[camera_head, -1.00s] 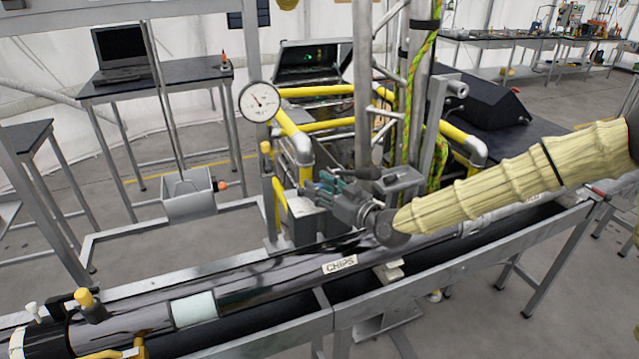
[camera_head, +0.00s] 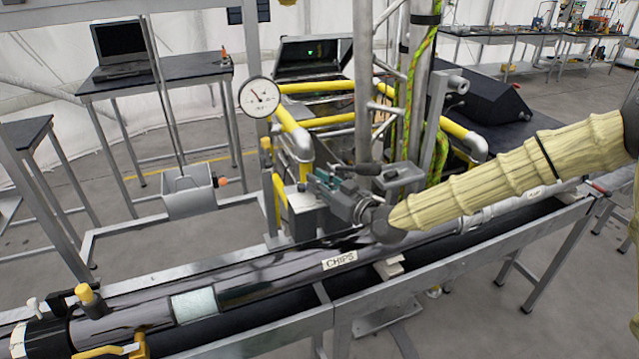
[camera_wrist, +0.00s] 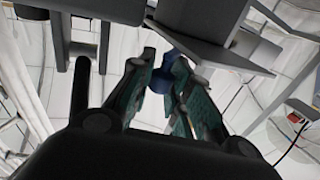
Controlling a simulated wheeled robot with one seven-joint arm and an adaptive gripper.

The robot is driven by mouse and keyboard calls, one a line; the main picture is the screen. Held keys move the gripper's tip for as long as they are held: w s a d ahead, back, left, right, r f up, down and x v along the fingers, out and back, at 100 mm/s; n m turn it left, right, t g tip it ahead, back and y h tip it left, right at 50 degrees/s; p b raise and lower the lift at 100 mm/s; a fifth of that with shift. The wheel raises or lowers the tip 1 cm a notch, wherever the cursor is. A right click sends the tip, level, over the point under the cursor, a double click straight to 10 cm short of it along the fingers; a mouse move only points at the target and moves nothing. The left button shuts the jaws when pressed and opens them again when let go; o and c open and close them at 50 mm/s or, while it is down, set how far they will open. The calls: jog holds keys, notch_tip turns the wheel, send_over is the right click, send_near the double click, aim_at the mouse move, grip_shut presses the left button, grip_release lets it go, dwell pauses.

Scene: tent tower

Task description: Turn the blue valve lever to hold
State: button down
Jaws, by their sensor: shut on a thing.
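My gripper (camera_head: 318,185) is at the frame beside the long dark pipe, left of the metal upright. In the wrist view, its two teal-lined fingers (camera_wrist: 165,78) come together at the tips on a dark blue part, the blue valve lever (camera_wrist: 162,80). Only a small piece of the lever shows between and beyond the fingertips. In the head view the lever is hidden by my gripper, so its angle cannot be told.
A pressure gauge (camera_head: 259,97) and yellow pipes (camera_head: 318,87) stand behind my gripper. The long pipe labelled CHIPS (camera_head: 340,260) lies in a trough in front. A metal upright (camera_head: 363,80) is close by. A grey bin (camera_head: 188,192) hangs at left.

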jog(key=shift+s+a+f+m+t+h+b, duration=0.1)
jog(key=shift+s+a+m+t+h+b, duration=0.15)
jog(key=shift+m+t+h+b, duration=0.4)
jog(key=shift+s+a+m+t+h+b, duration=0.2)
jog(key=shift+s+m+t+h, duration=0.25)
jog(key=shift+m+h, duration=0.5)
jog(key=shift+s+a+f+m+t+h+b, duration=0.15)
jog(key=shift+m+t+h+b, duration=0.4)
jog(key=shift+h, duration=0.55)
jog(key=shift+s+a+r+m+t+h+b, duration=0.15)
jog(key=shift+a+m+t+h+b, duration=0.1)
jog(key=shift+m+h, duration=0.6)
jog(key=shift+s+a+m+t+h+b, duration=0.25)
jog(key=shift+m+h, duration=0.2)
jog(key=shift+h, duration=0.75)
jog(key=shift+s+a+r+m+t+h+b, duration=0.15)
jog(key=shift+a+m+t+h, duration=0.1)
jog(key=shift+m+h, duration=0.6)
jog(key=shift+h, duration=0.5)
jog(key=c, duration=1.3)
grip_release()
jog(key=s, duration=1.2)
